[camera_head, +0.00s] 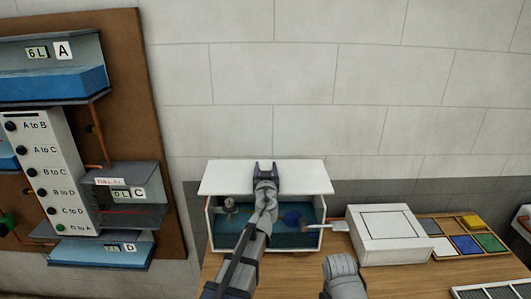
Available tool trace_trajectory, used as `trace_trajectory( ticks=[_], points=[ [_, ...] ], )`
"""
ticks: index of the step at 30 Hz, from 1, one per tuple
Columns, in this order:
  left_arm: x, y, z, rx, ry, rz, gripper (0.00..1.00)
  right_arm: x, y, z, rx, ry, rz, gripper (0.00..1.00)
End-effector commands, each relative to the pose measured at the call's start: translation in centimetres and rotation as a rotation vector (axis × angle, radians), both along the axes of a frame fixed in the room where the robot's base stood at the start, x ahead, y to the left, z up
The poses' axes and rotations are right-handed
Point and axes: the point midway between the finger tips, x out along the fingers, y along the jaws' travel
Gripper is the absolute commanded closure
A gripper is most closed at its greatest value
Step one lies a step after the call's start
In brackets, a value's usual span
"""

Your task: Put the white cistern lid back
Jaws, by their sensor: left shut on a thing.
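The white cistern lid (226,178) is a flat white panel at the back of the cistern (208,228), level with its upper part. My left gripper (265,172) is shut on the lid near its middle. The cistern is a white box, and blue water, a grey fitting (229,206) and a blue part (291,217) show inside it. My left arm hides the middle of the cistern. I cannot tell whether the lid touches the rim. A rounded grey part of my right arm shows at the bottom; its fingers do not show.
A white box (388,222) stands right of the cistern, beside a tray of coloured tiles (489,243). A grey lever (318,230) sticks out at the cistern's right. A brown board (128,60) with tanks and a switch panel (40,165) is at the left.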

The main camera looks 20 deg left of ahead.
Motion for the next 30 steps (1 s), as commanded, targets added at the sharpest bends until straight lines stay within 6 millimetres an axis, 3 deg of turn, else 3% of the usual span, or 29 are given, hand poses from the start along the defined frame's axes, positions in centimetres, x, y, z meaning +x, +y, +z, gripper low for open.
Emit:
trace_trajectory(
  ticks=[14, 30],
  points=[
    [0.5, 0.2, -0.3, 0.000, 0.000, -0.001, 1.00, 0.0, 0.0, -0.3, 0.000, 0.000, 0.000, 1.00],
    [0.5, 0.2, -5.4, 0.000, 0.000, -0.001, 1.00, 0.0, 0.0, -5.4, 0.000, 0.000, 0.000, 1.00]
  ],
)
